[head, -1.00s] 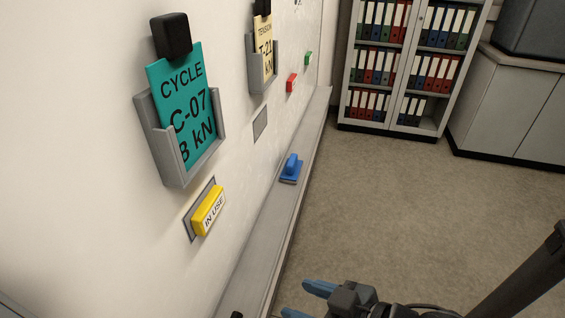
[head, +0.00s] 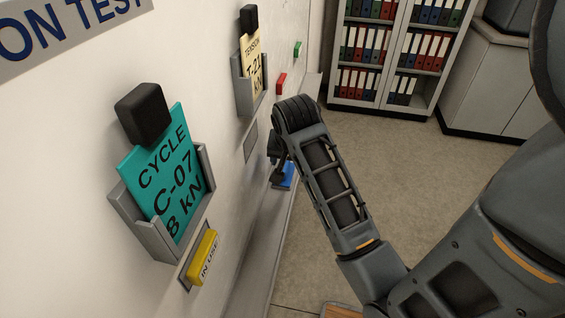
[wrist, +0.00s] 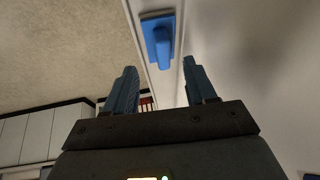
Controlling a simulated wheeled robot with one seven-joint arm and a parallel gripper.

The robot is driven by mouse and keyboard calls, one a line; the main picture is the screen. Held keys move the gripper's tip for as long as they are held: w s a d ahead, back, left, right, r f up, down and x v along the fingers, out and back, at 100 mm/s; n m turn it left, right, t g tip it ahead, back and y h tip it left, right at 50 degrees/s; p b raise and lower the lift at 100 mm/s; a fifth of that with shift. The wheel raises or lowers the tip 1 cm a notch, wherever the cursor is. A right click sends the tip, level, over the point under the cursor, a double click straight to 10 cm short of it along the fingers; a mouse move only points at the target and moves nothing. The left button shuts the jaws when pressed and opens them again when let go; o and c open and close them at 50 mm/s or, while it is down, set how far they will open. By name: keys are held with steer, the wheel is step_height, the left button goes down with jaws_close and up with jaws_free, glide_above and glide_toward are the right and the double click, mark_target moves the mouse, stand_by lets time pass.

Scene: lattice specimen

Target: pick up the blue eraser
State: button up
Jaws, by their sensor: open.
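The blue eraser (head: 286,174) lies on the narrow ledge along the wall, partly covered by my arm in the head view. In the wrist view the eraser (wrist: 162,42), a blue handle on a flat base, is at the top centre, beyond my fingertips and in line with the gap between them. My gripper (wrist: 160,67) is open with nothing between its two blue fingers. It looks apart from the eraser. In the head view my forearm hides most of the gripper.
The ledge (head: 252,262) runs along the white wall. Above it are a teal CYCLE card (head: 165,175) in a grey holder, a yellow IN USE block (head: 203,257), a TENSION card (head: 251,65) and a red block (head: 282,83). A binder cabinet (head: 385,55) stands behind open floor.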

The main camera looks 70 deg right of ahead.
mark_target(285, 165)
steer(key=shift+w+d+f, duration=0.2)
steer(key=shift+w+d, duration=0.1)
steer(key=shift+d, duration=0.15)
steer(key=shift+w+d+f, duration=0.2)
steer(key=shift+w+d, duration=0.05)
steer(key=shift+d, duration=0.15)
steer(key=shift+d+p+x, duration=0.1)
steer(key=shift+p+x, duration=0.2)
steer(key=shift+x, duration=1.15)
steer(key=shift+d+p+x, duration=0.15)
steer(key=shift+p+x, duration=0.15)
steer(key=shift+x, duration=1.15)
steer(key=shift+s+r, duration=0.1)
steer(key=shift+s, duration=0.1)
steer(key=shift+a, duration=0.1)
jaws_close()
